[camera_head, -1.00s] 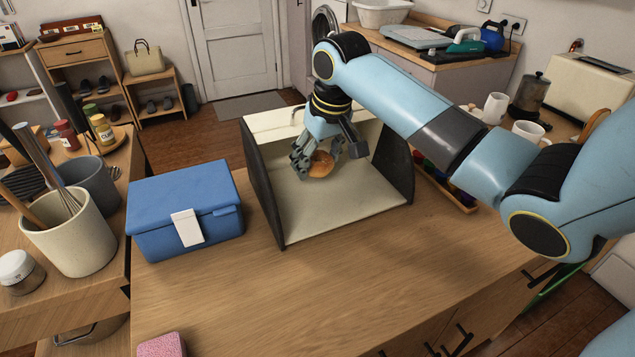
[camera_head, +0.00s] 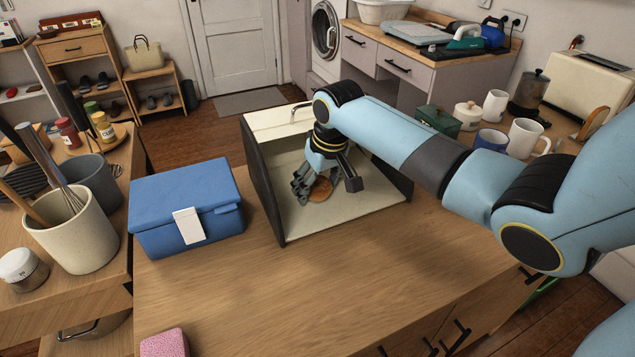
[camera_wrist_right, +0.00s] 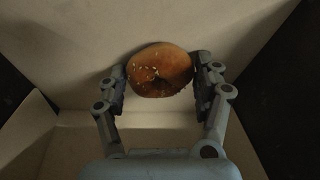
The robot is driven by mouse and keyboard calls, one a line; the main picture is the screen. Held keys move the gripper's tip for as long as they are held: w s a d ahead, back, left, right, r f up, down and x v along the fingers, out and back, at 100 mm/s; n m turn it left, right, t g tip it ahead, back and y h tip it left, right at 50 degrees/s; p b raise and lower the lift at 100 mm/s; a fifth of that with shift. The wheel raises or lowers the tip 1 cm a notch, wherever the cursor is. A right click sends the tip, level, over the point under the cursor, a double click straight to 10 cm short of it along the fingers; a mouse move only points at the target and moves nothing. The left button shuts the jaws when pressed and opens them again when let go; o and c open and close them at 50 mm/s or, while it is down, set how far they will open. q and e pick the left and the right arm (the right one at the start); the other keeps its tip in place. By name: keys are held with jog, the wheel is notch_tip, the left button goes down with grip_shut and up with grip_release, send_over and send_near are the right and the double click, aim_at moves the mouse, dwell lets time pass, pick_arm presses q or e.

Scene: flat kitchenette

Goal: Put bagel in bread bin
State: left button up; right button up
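The bread bin (camera_head: 360,207) stands on the wooden counter with its front open, dark side walls and a cream interior. It also shows around the gripper in the right wrist view (camera_wrist_right: 230,20). The round brown bagel (camera_head: 321,189) is inside the bin, low near its floor; I cannot tell whether it touches the floor. In the right wrist view the bagel (camera_wrist_right: 160,72) sits between both fingers, with pale specks on top. My right gripper (camera_head: 315,188) reaches into the bin and is shut on the bagel. My left gripper is not in view.
A blue lidded box (camera_head: 186,209) stands left of the bin. A pink block (camera_head: 164,344) lies at the counter's front left. The counter in front of the bin is clear. Mugs (camera_head: 525,137) and a green box (camera_head: 438,121) stand behind my right arm.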

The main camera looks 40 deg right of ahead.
jog(key=shift+o, duration=1.4)
jog(key=shift+r, duration=0.15)
jog(key=v, duration=1.2)
